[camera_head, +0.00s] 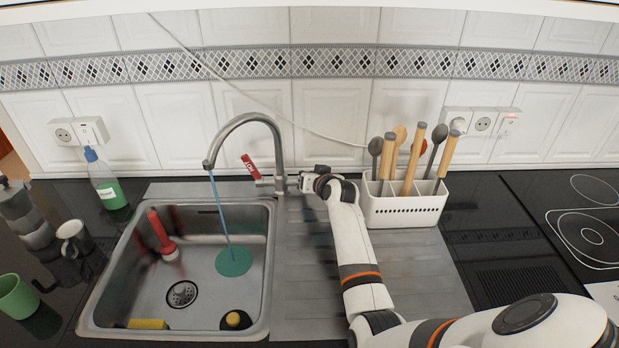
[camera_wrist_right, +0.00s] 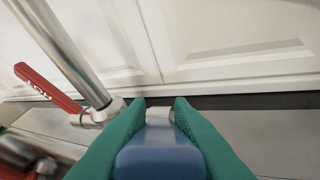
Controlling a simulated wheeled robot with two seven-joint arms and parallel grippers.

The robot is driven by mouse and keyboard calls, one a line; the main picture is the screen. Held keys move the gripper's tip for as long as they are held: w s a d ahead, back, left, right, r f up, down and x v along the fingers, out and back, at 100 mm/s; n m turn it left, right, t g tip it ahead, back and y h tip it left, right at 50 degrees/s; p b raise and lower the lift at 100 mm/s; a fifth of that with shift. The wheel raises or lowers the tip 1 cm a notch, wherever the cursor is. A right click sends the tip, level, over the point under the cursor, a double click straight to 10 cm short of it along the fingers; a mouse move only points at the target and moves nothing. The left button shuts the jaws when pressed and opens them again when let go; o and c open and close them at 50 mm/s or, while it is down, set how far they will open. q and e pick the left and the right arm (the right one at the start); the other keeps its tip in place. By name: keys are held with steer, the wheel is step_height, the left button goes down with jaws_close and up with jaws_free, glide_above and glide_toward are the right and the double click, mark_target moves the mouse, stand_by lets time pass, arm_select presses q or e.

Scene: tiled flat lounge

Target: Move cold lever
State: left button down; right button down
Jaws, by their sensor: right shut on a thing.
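The steel tap (camera_head: 274,135) stands behind the sink, with a blue stream of water (camera_head: 219,210) running from its spout. Its red lever, marked HOT (camera_head: 250,167), is on the left of the tap; this lever (camera_wrist_right: 48,88) also shows in the wrist view. My right gripper (camera_head: 297,183) is at the right side of the tap. In the wrist view its green fingers (camera_wrist_right: 160,112) are shut on the blue cold lever (camera_wrist_right: 160,158). The cold lever is hidden by the gripper in the head view. My left gripper is out of view.
The sink (camera_head: 120,240) holds a red-handled tool (camera_head: 163,236), a green disc (camera_head: 233,261) and a yellow sponge (camera_head: 148,324). A white utensil holder (camera_head: 403,208) stands close right of my right gripper. A soap bottle (camera_head: 106,183) stands at left.

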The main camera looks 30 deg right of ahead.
stand_by(0.4)
steer(key=c, duration=1.3)
jaws_free()
steer(key=shift+s, duration=0.1)
steer(key=v, duration=1.1)
steer(key=shift+s+a+r, duration=0.1)
steer(key=shift+s+a, duration=0.05)
steer(key=shift+s, duration=0.25)
